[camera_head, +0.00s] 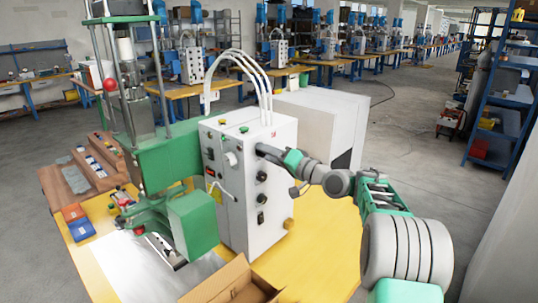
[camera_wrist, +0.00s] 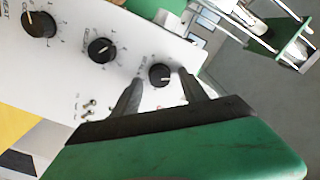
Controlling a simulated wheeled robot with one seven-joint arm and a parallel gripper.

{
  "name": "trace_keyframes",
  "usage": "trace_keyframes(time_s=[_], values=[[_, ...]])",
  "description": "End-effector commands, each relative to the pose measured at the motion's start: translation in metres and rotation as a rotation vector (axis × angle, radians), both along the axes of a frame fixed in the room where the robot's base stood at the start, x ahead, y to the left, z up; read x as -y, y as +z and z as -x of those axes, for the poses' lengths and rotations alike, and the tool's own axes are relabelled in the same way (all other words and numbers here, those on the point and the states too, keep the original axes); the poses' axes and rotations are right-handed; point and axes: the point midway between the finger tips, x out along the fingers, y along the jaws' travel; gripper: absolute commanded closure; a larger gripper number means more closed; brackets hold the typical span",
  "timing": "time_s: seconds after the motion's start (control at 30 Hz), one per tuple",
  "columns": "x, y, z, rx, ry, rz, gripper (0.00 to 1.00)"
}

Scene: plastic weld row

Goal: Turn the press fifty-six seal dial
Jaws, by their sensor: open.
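The white control box (camera_head: 233,205) of the press stands on the yellow table and carries black dials on its front panel. In the wrist view, one black dial (camera_wrist: 160,75) sits between my fingers, with a white pointer line on it. A middle dial (camera_wrist: 102,50) and a larger left dial (camera_wrist: 39,24) are in a row to its left.
The green press (camera_head: 175,160) stands left of the box, with white hoses (camera_head: 240,62) looping above. A cardboard box (camera_head: 235,283) lies at the table's front. A blue shelf rack (camera_head: 500,100) stands at the right.

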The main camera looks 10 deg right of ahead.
Motion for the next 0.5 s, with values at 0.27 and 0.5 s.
trace_keyframes(time_s=[0.27,0.5], values=[[0.013,-0.003,0.016,0.001,-0.004,0.001,0.49],[0.041,-0.002,0.054,0.0,-0.004,0.0,0.49]])
